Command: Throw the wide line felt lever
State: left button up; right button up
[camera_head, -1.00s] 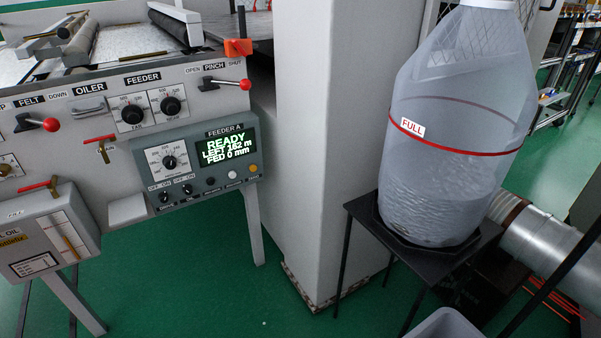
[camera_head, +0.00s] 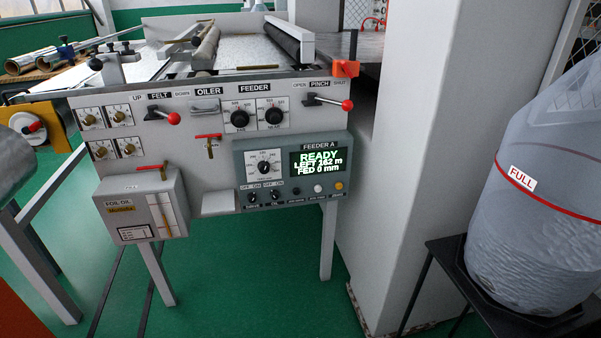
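The felt lever (camera_head: 163,113) is on the upper left of the machine's grey front panel. It has a dark arm and a red ball knob (camera_head: 174,118) on its right end. The label FELT (camera_head: 159,96) is above it, with UP to the left and DOWN to the right. The knob end points right and slightly down, toward the DOWN side. Neither of my grippers is in view.
A similar pinch lever (camera_head: 328,101) is at the panel's upper right. The feeder display (camera_head: 318,160) reads READY, LEFT 162 m, FED 0 mm. A foil oil box (camera_head: 143,208) juts out below. A full bag (camera_head: 545,200) stands on a black stand at right.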

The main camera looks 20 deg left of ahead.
aim_at(174, 118)
jog(key=u, duration=1.4)
